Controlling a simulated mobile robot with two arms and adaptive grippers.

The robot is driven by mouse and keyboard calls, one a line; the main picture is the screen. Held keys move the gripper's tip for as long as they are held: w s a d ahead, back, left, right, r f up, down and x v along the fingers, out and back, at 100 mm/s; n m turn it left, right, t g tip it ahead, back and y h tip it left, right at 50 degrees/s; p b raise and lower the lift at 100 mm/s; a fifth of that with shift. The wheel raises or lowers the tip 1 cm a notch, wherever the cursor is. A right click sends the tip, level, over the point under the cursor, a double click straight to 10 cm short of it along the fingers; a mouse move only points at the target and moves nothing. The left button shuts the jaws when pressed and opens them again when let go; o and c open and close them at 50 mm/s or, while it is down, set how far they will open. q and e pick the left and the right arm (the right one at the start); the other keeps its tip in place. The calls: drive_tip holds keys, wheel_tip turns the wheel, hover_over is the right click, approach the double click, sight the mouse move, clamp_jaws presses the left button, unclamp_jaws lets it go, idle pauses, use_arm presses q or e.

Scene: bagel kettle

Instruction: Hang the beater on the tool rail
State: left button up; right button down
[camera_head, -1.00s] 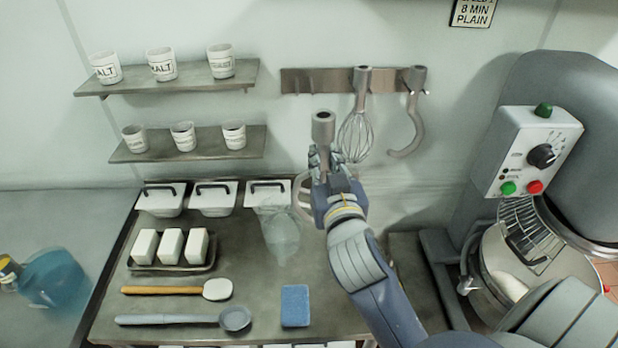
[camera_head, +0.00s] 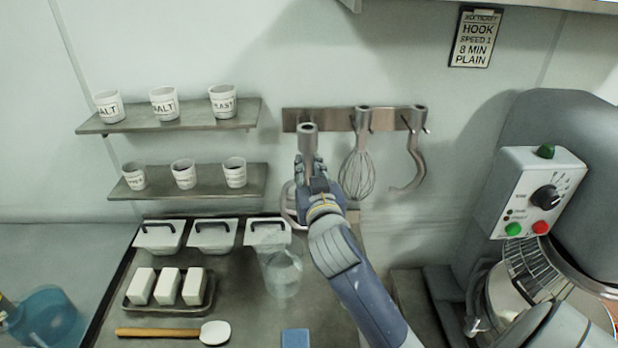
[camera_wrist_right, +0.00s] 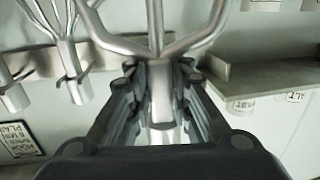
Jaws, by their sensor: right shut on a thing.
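The grey metal beater (camera_head: 308,140) is held upright by its shank in my right gripper (camera_head: 311,170), which is shut on it. Its socket end points up, in front of the left part of the tool rail (camera_head: 335,119). Its frame is mostly hidden behind the gripper. In the right wrist view the beater's arms (camera_wrist_right: 190,38) spread above the shank, between the two fingers (camera_wrist_right: 160,105). The whisk (camera_head: 357,168) and the dough hook (camera_head: 412,150) hang on the rail, to the right of the beater. I cannot tell whether the beater touches the rail. My left gripper is not in view.
Two shelves with labelled cups (camera_head: 163,104) are left of the rail. Lidded white tubs (camera_head: 212,237), a clear bag-like item (camera_head: 282,273), a tray of white blocks (camera_head: 168,303) and a spatula (camera_head: 165,332) are on the counter. The mixer (camera_head: 560,160) stands at right.

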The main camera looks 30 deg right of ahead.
drive_tip(key=x, duration=0.3)
drive_tip(key=shift+d+f, duration=0.1)
drive_tip(key=shift+d, duration=0.15)
drive_tip(key=shift+w, duration=0.15)
drive_tip(key=shift+w+d, duration=0.35)
drive_tip(key=shift+w, duration=0.15)
drive_tip(key=shift+w+d, duration=0.15)
idle(0.3)
drive_tip(key=x, duration=0.2)
drive_tip(key=shift+w+d, duration=0.25)
drive_tip(key=shift+d, duration=0.1)
idle(0.5)
